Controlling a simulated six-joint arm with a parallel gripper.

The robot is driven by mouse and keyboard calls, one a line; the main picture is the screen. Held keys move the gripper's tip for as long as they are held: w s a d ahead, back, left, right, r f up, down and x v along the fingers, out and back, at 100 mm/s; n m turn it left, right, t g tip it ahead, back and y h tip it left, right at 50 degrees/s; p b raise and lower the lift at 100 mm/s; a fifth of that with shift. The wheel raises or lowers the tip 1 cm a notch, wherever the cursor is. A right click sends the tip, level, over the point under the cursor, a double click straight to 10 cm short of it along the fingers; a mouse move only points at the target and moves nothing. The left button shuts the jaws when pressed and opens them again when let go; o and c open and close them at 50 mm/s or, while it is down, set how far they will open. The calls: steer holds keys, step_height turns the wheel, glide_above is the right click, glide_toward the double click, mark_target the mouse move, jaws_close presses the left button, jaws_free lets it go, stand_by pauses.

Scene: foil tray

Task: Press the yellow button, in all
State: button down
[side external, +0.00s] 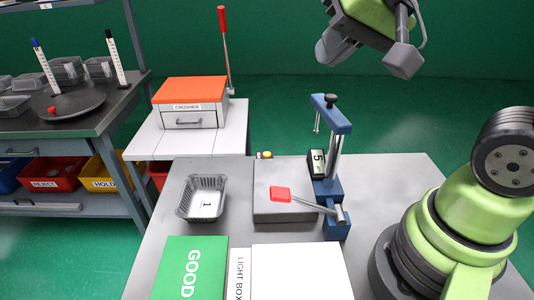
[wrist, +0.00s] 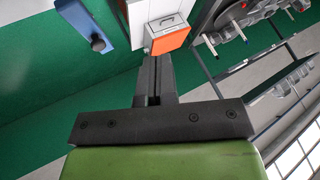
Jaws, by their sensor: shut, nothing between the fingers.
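A small yellow button (side external: 268,154) shows in the side external view at the far edge of the grey table, behind a grey block. Its lower part is hidden by the block, and I cannot tell whether it is pressed. My gripper (wrist: 152,75) is shut and empty in the wrist view, its two dark fingers side by side. In the side external view the end of my arm hangs at the top, high above the table and well away from the button. The button does not show in the wrist view.
A blue press stand (side external: 333,205) with a display reading 5 stands right of the grey block (side external: 285,212), and a red-ended lever crosses the block. A foil tray (side external: 190,203) marked 1 sits left. The orange-topped crusher (side external: 190,90) stands behind on a white table.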

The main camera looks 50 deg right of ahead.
steer(key=w+d+f+m+h, duration=0.1)
steer(key=w+d+f+m, duration=0.15)
steer(key=w+f, duration=0.55)
steer(key=m+t+h, duration=0.1)
steer(key=m, duration=0.1)
glide_above(269, 153)
step_height(269, 153, down, 9)
steer(key=shift+s+f, duration=0.1)
steer(key=shift+f, duration=4.4)
steer(key=shift+f, duration=0.15)
steer(key=shift+f, duration=0.25)
